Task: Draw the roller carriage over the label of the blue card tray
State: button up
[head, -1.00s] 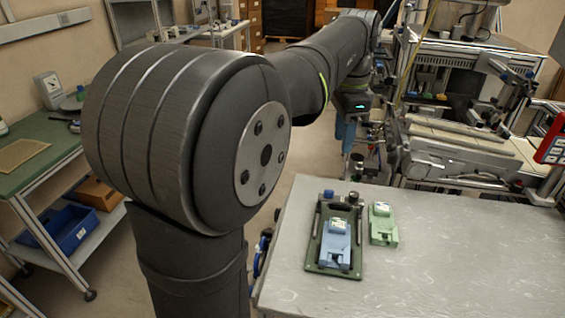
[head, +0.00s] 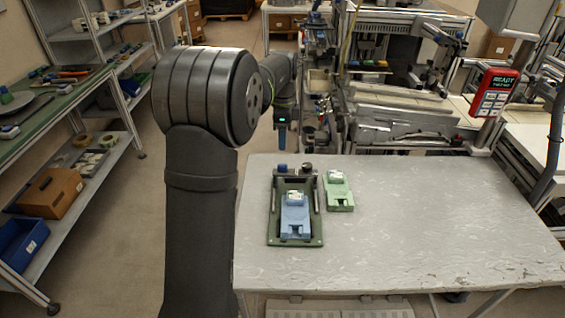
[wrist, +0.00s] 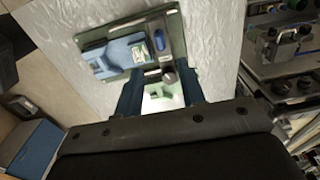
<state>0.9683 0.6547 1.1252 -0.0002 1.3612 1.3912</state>
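The blue card tray (head: 294,221) lies in a green fixture plate (head: 274,238) on the table, its white label (head: 294,197) facing up. The roller carriage (head: 294,173), with a blue knob and a dark knob, appears to sit at the plate's far end, beyond the label. The wrist view shows the blue tray (wrist: 112,57) and, right of it, a grey block with a blue knob (wrist: 159,40). My gripper (head: 281,138) hangs near the table's far edge. In the wrist view its fingers (wrist: 160,90) are apart, and I see nothing held between them.
A green card tray (head: 339,191) lies right of the fixture and partly shows between my fingers in the wrist view. The right side of the grey table (head: 440,220) is clear. Machinery (head: 400,110) stands behind the table; shelving (head: 70,190) stands at the left.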

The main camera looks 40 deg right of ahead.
aim_at(283, 164)
notch_tip(283, 164, down, 10)
jog(key=shift+r, duration=0.1)
jog(key=shift+c, duration=0.3)
grip_shut()
